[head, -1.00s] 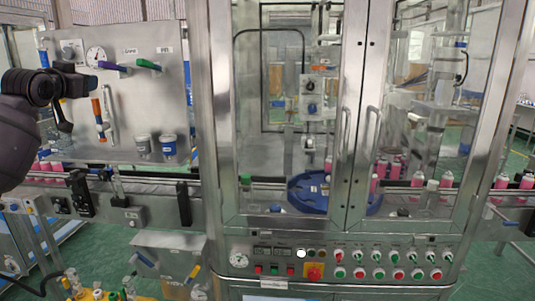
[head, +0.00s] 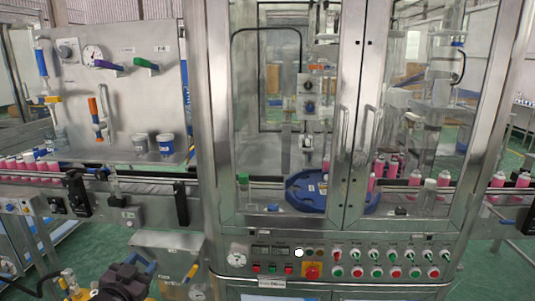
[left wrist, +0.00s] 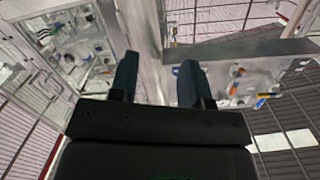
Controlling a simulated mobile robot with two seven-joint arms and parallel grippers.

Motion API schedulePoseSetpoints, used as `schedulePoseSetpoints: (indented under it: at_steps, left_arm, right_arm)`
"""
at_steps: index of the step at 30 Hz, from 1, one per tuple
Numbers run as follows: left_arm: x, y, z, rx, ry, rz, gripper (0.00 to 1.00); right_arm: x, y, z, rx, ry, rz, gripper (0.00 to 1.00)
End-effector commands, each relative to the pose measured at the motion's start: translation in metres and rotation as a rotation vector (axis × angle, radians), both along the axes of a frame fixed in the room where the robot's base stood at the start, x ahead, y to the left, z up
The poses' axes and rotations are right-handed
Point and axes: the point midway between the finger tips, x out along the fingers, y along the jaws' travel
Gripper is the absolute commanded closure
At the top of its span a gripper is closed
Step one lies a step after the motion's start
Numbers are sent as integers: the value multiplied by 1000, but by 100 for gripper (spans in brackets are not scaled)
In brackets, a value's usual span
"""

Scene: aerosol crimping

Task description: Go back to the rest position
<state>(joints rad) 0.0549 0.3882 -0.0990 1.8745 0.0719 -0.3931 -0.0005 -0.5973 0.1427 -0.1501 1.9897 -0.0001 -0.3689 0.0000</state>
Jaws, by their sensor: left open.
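My left gripper (head: 136,266) shows as a dark shape at the bottom left of the head view, low in front of the machine. In the left wrist view its two dark fingers (left wrist: 157,80) stand apart with nothing between them. The steel panel with gauge and coloured handles (head: 120,65) and the glass-doored crimping machine (head: 290,130) are apart from it. My right gripper shows in neither view.
A conveyor (head: 150,180) runs across, with pink cans (head: 25,165) at the left and more at the right. A button panel (head: 390,262) sits below the doors. Yellow-handled fittings (head: 70,280) lie near the gripper. Green floor shows at both sides.

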Motion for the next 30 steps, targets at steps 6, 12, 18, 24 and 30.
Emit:
schedulePoseSetpoints:
  at_steps: [6,12,18,24,30]
  left_arm:
    - [-80,-18,-75,-59,114,29,56]
    - [-156,-28,-135,-126,252,82,56]
    - [-227,-31,-187,-185,393,146,56]
    - [-265,-27,-209,-197,464,180,56]
    - [-271,-26,-212,-196,474,184,56]
  right_arm:
    - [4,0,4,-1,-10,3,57]
    - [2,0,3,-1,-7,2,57]
    - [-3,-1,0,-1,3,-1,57]
    - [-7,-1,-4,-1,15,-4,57]
    - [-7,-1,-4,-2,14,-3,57]
